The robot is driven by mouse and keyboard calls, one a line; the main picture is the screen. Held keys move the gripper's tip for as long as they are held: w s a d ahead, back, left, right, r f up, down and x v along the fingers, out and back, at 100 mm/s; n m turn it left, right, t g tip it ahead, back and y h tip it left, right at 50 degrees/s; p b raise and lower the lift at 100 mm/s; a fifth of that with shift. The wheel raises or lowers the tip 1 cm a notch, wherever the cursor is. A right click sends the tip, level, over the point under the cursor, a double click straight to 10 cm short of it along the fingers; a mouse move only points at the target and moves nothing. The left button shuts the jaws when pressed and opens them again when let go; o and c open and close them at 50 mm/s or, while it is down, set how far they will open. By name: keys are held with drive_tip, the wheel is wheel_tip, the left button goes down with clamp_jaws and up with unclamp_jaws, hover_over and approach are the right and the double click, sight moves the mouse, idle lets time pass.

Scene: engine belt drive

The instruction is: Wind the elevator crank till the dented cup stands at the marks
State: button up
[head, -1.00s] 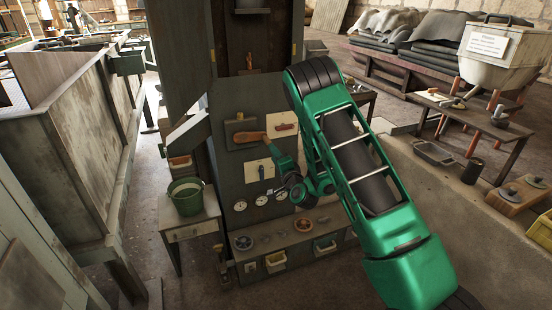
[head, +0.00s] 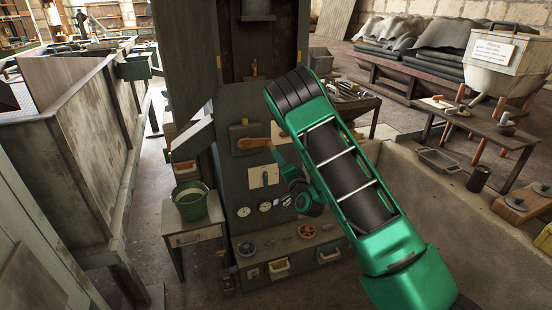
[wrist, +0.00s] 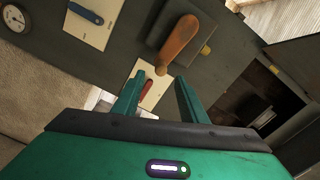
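The crank's orange-brown wooden handle (head: 252,143) sits on a dark plate on the front of the tall grey elevator casing (head: 180,50). The handle (wrist: 178,42) also shows in the wrist view, just past my fingertips. My gripper (wrist: 157,88) is open and empty, its two green fingers apart, with the handle ahead of them and not between them. In the head view my gripper (head: 272,149) is close to the handle's right end. A grey cup (head: 257,9) shows in the casing's upper opening; I cannot tell whether it is dented. I cannot make out the marks clearly.
Round gauges (head: 265,207) and a pale switch plate (head: 263,177) are below the crank. A green bucket (head: 190,203) stands on a small table at left. A low ledge with handwheels (head: 307,231) runs along the base. A stone trough edge lies at right.

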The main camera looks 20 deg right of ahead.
sight(271, 148)
drive_tip(key=shift+w+a+n, duration=0.2)
drive_tip(key=shift+w+n, duration=5.4)
drive_tip(key=shift+n, duration=0.6)
clamp_jaws()
